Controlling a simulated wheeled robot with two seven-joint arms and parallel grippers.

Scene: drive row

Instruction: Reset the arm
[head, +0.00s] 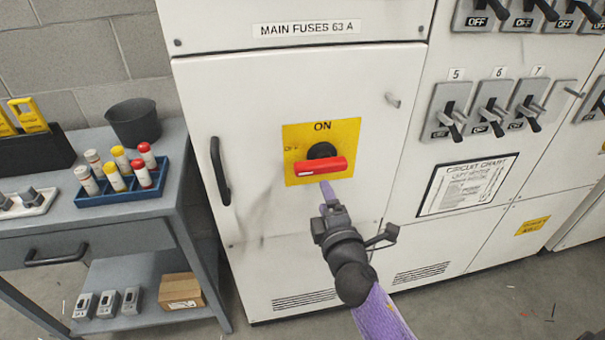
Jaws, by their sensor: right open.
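My right gripper (326,192) is raised in front of the cabinet door, with its purple arm coming in from the bottom. Its jaws are open and it looks empty. Its tip is just below the red handle (322,167) of a rotary switch on a yellow plate (346,134) marked ON and OFF. The red handle lies roughly level across the plate. Whether the fingertip touches the plate or handle I cannot tell. My left gripper is not in view.
The grey cabinet (225,85) has a black door handle (220,171) at left and several toggle switches (446,112) at right. On the left, a grey workbench (115,225) holds a blue fuse tray (122,191), a dark bucket (134,122) and a black box (37,150). A cardboard box (181,290) sits below.

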